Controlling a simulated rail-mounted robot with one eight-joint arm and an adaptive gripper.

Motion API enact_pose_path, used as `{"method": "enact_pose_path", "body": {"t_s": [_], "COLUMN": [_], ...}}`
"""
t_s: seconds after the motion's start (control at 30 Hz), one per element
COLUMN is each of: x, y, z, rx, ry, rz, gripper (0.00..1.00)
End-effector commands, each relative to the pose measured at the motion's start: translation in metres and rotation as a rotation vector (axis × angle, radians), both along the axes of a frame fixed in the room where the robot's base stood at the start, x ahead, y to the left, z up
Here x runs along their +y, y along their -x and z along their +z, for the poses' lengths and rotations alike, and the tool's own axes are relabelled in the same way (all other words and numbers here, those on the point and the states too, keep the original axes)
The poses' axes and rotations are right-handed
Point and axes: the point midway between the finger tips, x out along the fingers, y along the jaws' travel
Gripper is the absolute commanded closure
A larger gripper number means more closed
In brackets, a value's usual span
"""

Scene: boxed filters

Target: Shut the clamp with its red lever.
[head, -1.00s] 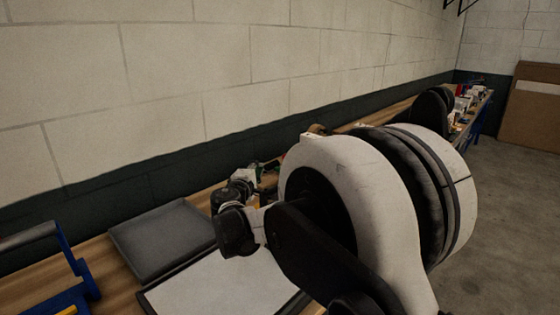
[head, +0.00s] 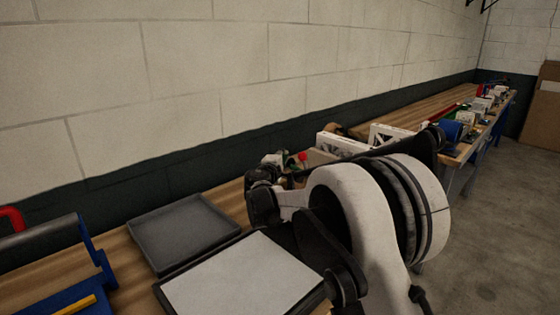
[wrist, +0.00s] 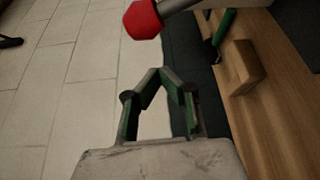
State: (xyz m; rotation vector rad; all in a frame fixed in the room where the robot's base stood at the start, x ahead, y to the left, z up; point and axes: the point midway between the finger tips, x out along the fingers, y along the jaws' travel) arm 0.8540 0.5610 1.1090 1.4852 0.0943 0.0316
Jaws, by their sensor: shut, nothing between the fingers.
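In the wrist view a lever with a red knob (wrist: 143,20) on a grey rod (wrist: 180,5) reaches in from the top edge. A small red ball (head: 302,156) beside my wrist in the head view looks like the same knob. My gripper (wrist: 165,72) has its green-sided fingers brought together at the tips, with nothing between them. In the wrist picture the tips lie below the knob, with a visible gap. The clamp's body cannot be made out; it is out of the wrist view or hidden behind my arm in the head view.
A wooden block (wrist: 243,68) lies on the bench in the wrist view. In the head view are a dark tray (head: 184,230), a white-topped tray (head: 245,280), a blue frame (head: 95,255) and a red curved bar (head: 12,218) at the left. The wall runs behind the bench.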

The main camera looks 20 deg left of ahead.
Motion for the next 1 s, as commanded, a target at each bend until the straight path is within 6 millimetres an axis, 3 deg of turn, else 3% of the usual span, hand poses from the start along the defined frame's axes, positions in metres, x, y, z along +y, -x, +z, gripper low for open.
{"method": "enact_pose_path", "body": {"t_s": [0.03,0.4,0.83,1.0], "x": [0.0,-0.036,-0.038,-0.03], "y": [-0.007,0.005,0.007,0.015], "z": [-0.001,0.003,0.004,0.005], "rx": [0.0,-0.001,-0.002,-0.009], "ry": [0.0,0.0,-0.001,-0.019], "rz": [0.0,0.0,0.001,0.015], "gripper": [1.0,1.0,1.0,1.0]}}
